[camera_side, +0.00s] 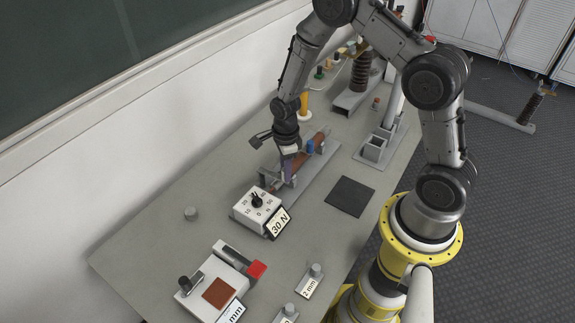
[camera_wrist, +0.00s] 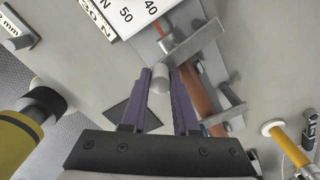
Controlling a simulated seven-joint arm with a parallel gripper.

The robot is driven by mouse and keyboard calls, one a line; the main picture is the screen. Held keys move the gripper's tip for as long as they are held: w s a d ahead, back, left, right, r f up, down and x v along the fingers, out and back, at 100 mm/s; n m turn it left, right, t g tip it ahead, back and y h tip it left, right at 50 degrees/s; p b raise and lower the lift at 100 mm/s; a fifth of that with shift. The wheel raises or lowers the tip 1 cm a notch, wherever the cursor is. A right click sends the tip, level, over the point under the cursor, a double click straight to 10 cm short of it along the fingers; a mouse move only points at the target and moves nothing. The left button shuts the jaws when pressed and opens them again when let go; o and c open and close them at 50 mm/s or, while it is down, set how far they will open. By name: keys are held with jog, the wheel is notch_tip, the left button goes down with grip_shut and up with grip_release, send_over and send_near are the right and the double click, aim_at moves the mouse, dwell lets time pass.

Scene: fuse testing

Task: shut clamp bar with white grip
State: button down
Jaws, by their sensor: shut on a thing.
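My gripper (camera_wrist: 160,76) has its two purple fingers on either side of the white grip (camera_wrist: 159,80), a short pale cylinder, and is shut on it. In the side view my gripper (camera_side: 288,172) points down at the near end of the fuse holder, behind the dial box. The brown fuse tube (camera_wrist: 196,88) lies along the holder (camera_wrist: 236,122), just right of the fingers in the wrist view; it also shows in the side view (camera_side: 320,138).
A dark square mat (camera_side: 350,196) lies to the right. A grey fixture (camera_side: 374,150) and a tall coil stand (camera_side: 361,72) are further back.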

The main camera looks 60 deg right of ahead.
jog(key=shift+a+m, duration=0.55)
jog(key=shift+m, duration=0.15)
jog(key=c, duration=0.7)
grip_release()
jog(key=shift+o, duration=0.2)
notch_tip(320, 180, up, 14)
